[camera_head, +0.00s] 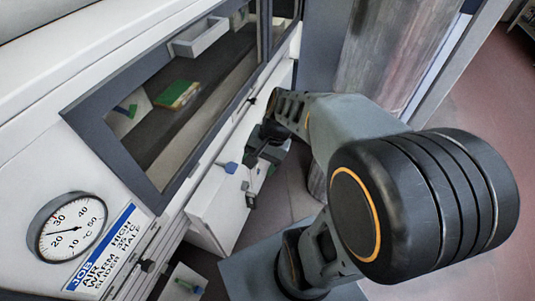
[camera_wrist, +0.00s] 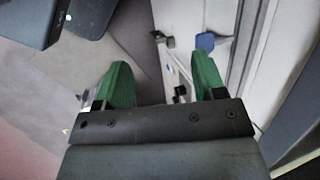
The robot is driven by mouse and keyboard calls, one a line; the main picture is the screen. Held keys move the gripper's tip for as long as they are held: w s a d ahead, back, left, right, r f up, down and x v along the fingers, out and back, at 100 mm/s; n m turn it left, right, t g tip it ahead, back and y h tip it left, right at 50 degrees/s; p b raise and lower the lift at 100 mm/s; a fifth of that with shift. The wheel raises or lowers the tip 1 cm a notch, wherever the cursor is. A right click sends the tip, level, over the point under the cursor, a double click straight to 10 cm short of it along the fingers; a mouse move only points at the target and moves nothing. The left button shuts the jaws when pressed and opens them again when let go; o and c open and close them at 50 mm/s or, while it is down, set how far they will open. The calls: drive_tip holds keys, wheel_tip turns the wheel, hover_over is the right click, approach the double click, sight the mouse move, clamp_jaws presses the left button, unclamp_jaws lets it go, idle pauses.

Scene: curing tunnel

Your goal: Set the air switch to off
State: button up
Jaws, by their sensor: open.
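A white panel (camera_head: 215,205) on the front of the tunnel carries a blue-ended control (camera_head: 230,167) and small dark controls (camera_head: 250,200) beside it. The wrist view shows the blue control (camera_wrist: 207,40), a dark lever-like control (camera_wrist: 160,38) and a small dark knob (camera_wrist: 180,92). I cannot tell which is the air switch, nor read any setting. My gripper (camera_head: 265,147) is close to this panel, to the right of the blue control. In the wrist view my gripper (camera_wrist: 165,78) has its green-padded fingers apart, with nothing visibly held between them.
A round dial (camera_head: 67,228) and a job card (camera_head: 105,250), with its lines partly blurred, are at the lower left. Behind the dark-framed window lie a yellow-green block (camera_head: 176,95) and a white tray (camera_head: 199,37). A large grey cylinder (camera_head: 385,50) stands behind my arm.

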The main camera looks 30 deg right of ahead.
drive_tip(key=w+d+f+m+y+b, duration=0.1)
drive_tip(key=w+f+m+y+b, duration=0.15)
drive_tip(key=f+m, duration=0.2)
drive_tip(key=w+d+f+m+y+b, duration=0.1)
drive_tip(key=d+f+m+y+b, duration=0.15)
drive_tip(key=f+m, duration=0.2)
drive_tip(key=w+d+f+m+t+y+b, duration=0.1)
drive_tip(key=w+d+f+m+t+b, duration=0.25)
drive_tip(key=d+f+m+t, duration=0.45)
drive_tip(key=w+d+f+m+t+y+b, duration=0.1)
drive_tip(key=w+d+f+m+t+b, duration=0.2)
drive_tip(key=d+f+m+t+b, duration=0.5)
drive_tip(key=w+a+r+m+g, duration=0.2)
drive_tip(key=w+a, duration=0.6)
drive_tip(key=w, duration=0.2)
drive_tip(key=shift+w+a+p, duration=0.15)
drive_tip(key=shift+a+p, duration=0.15)
drive_tip(key=shift+p, duration=0.05)
drive_tip(key=shift+r, duration=0.1)
drive_tip(key=c, duration=0.9)
